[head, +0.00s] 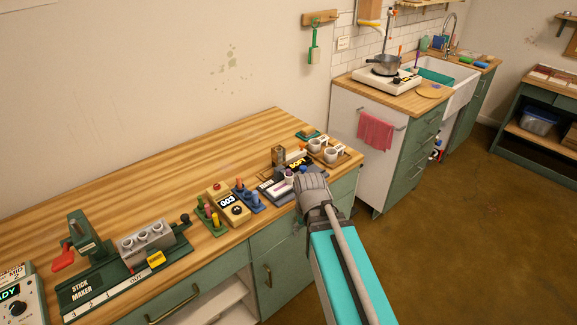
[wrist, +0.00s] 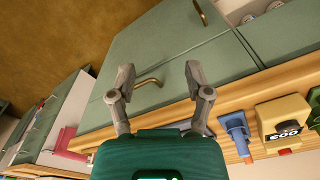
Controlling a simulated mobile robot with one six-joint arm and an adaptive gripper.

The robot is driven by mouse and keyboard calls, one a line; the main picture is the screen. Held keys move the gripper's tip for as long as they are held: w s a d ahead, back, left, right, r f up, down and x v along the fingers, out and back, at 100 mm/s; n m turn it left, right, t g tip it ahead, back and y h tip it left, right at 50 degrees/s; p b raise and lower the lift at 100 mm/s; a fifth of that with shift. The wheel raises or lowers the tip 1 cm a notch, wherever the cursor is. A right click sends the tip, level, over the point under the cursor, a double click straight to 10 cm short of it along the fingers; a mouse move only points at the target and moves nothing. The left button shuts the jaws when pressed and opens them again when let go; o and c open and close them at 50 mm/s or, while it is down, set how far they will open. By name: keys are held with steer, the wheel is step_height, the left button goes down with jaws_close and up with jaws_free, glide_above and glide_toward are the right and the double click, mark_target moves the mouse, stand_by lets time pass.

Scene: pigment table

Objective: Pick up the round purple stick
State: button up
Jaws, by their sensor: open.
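My gripper shows in the wrist view (wrist: 158,76) with its two grey fingers spread apart and nothing between them. Beyond the fingers are green cabinet fronts and a handle. In the head view my gripper (head: 312,184) is over the front edge of the wooden table, at the right part, and its fingertips are hidden. A small pale purple and white upright piece (head: 289,176) stands just left of it on a dark device. It is too small to tell whether it is the round purple stick.
White cups (head: 330,154) sit behind my gripper. The stick maker (head: 120,260) is at the left. The table's back (head: 180,165) is clear.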

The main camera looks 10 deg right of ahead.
steer(key=w+r+m+p, duration=0.2)
steer(key=w+r+p, duration=0.1)
steer(key=r+p, duration=0.5)
steer(key=w+r+m+p, duration=0.1)
steer(key=w+r+p, duration=0.2)
steer(key=r+p, duration=0.45)
steer(key=w+r+m+p, duration=0.1)
steer(key=w+r+m, duration=0.1)
steer(key=w+m, duration=1.1)
steer(key=shift+w+a+r+g, duration=0.3)
steer(key=shift+w+r, duration=0.1)
steer(key=shift+w, duration=2.55)
steer(key=shift+f, duration=0.1)
step_height(320, 180, down, 8)
steer(key=b, duration=0.8)
steer(key=shift+f, duration=0.2)
